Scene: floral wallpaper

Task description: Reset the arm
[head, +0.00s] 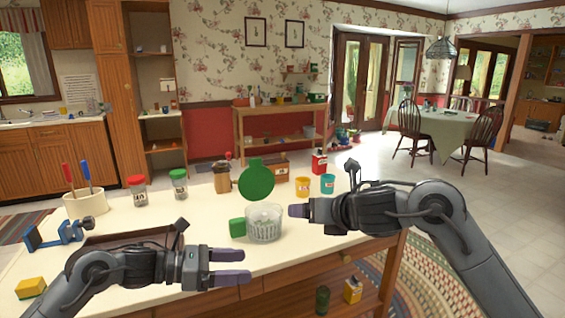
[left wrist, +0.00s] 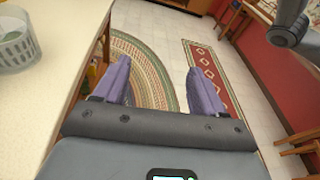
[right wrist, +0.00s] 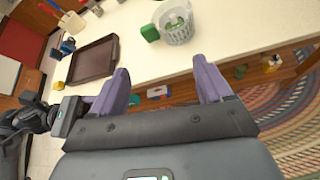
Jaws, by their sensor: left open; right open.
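My left gripper (head: 232,267) is open and empty over the front edge of the counter in the head view. Its two purple fingers stand apart in the left wrist view (left wrist: 160,85), with only floor and rugs beyond them. My right gripper (head: 298,211) is held at the right of the counter, beside a clear ribbed container (head: 264,226). Its fingers are apart and empty in the right wrist view (right wrist: 165,85). The container also shows in the right wrist view (right wrist: 176,27), with green inside.
The counter (head: 330,243) holds a round green lid (head: 256,180), a green block (head: 237,228), yellow (head: 302,186) and teal (head: 327,184) cups, jars (head: 137,191), a utensil crock (head: 84,205), a blue clamp (head: 50,234), a yellow sponge (head: 31,287) and a dark tray (right wrist: 94,60). Bottles (head: 352,289) stand below.

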